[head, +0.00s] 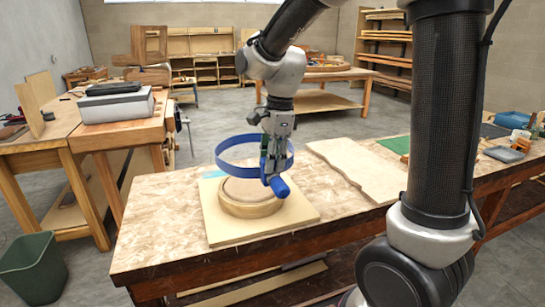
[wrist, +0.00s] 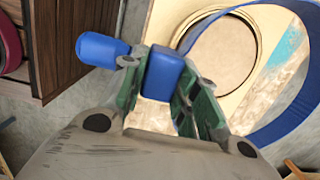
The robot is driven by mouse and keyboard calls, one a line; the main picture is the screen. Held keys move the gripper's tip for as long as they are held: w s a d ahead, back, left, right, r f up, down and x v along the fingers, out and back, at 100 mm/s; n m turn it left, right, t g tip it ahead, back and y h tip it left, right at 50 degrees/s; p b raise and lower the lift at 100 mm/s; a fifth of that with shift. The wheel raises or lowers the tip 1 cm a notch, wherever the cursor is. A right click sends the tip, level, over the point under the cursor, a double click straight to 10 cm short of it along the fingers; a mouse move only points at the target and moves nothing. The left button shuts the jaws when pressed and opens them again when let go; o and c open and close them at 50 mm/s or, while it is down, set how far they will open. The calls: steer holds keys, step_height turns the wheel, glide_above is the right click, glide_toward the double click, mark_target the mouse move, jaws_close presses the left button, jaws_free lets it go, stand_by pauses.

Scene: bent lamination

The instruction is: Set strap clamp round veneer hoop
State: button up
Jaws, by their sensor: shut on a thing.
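The blue strap clamp (head: 237,142) is an open ring with a blue handle (head: 279,187) at its buckle. My gripper (head: 272,165) is shut on the clamp's blue buckle block, which shows between the green fingers in the wrist view (wrist: 162,75). The ring hangs in the air, above the round wooden veneer hoop (head: 250,206) and apart from it. The hoop lies flat on a pale square board (head: 230,235) on the bench. In the wrist view the blue band (wrist: 285,125) loops out to the right, with the hoop (wrist: 222,52) below and inside its outline.
The workbench (head: 145,235) has a pale wooden sheet (head: 355,165) to the right of the board and a green mat (head: 395,145) beyond it. A side table (head: 110,135) with a grey box (head: 115,107) stands at the left. A bin (head: 33,268) is on the floor.

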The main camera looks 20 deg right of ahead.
mark_target(268, 185)
steer(key=shift+s+a+f, duration=0.15)
steer(key=shift+s+a, duration=0.4)
steer(key=shift+a, duration=0.25)
steer(key=shift+a+f, duration=0.1)
steer(key=shift+f, duration=2.3)
steer(key=shift+f, duration=4.35)
